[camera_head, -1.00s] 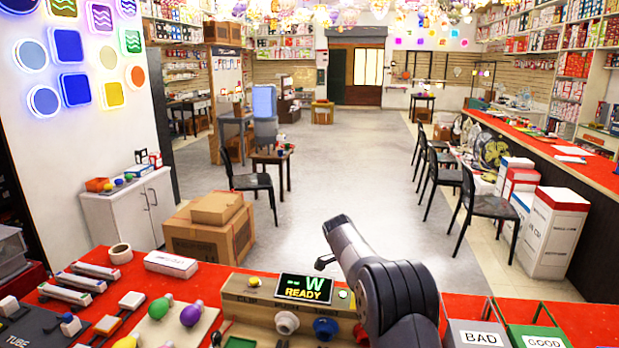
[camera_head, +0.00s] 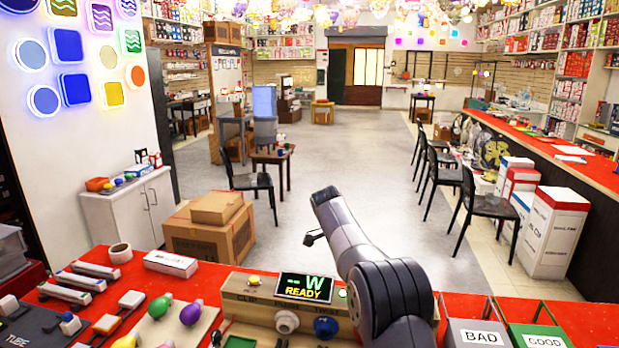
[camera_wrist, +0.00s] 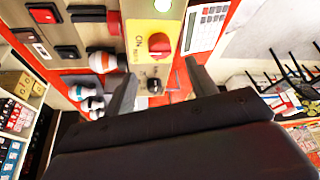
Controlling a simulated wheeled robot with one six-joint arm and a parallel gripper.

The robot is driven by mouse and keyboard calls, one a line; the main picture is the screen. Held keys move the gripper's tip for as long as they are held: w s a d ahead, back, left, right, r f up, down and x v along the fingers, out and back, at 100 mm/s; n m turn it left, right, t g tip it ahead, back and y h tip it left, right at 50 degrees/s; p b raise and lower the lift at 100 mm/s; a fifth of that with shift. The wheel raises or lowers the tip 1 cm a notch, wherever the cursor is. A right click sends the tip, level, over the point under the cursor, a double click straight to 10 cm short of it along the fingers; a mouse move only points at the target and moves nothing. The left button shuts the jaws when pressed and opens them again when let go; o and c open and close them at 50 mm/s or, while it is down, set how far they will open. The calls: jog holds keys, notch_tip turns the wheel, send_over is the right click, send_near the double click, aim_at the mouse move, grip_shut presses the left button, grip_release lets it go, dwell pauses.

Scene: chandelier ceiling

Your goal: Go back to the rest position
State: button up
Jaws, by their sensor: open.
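My gripper (camera_wrist: 155,85) shows in the wrist view with its two dark fingers spread apart and nothing between them. Beyond the fingers are a yellow plate with a red switch (camera_wrist: 159,40) marked ON and a small dark knob (camera_wrist: 155,86). In the head view my dark arm rises over the front of the red table, its upper link tilted to the left. A small dark piece of the gripper (camera_head: 312,238) shows left of the arm; the fingertips are not clear there.
The tester box (camera_head: 250,295) with its READY display stands on the red table (camera_head: 140,262) left of my arm. BAD (camera_head: 478,338) and GOOD (camera_head: 545,341) bins stand at the right. Cardboard boxes (camera_head: 205,240) stand beyond the table. The floor (camera_head: 345,150) behind is open.

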jog(key=x, duration=0.7)
jog(key=shift+p, duration=0.35)
jog(key=shift+d+f+n, duration=0.15)
jog(key=shift+f+n, duration=0.15)
jog(key=shift+f, duration=0.05)
jog(key=shift+s+n+t+b, duration=0.1)
jog(key=shift+n+t+b, duration=0.45)
jog(key=shift+n, duration=0.35)
jog(key=shift+n+t+y, duration=0.35)
jog(key=shift+n+y, duration=0.05)
jog(key=shift+n, duration=0.8)
jog(key=n+t+y, duration=0.1)
jog(key=n, duration=0.3)
jog(key=shift+s+d+r, duration=0.1)
jog(key=shift+r, duration=0.05)
jog(key=n+y, duration=0.1)
jog(key=n, duration=0.1)
jog(key=n+t+y+p, duration=0.1)
jog(key=n, duration=0.2)
jog(key=shift+d+p, duration=0.1)
jog(key=shift+p, duration=0.2)
jog(key=shift+d+n+y+p, duration=0.15)
jog(key=shift+n+y+p, duration=0.55)
jog(key=shift+n, duration=1.6)
jog(key=shift+b+v, duration=0.45)
jog(key=shift+v, duration=0.75)
jog(key=shift+s, duration=0.1)
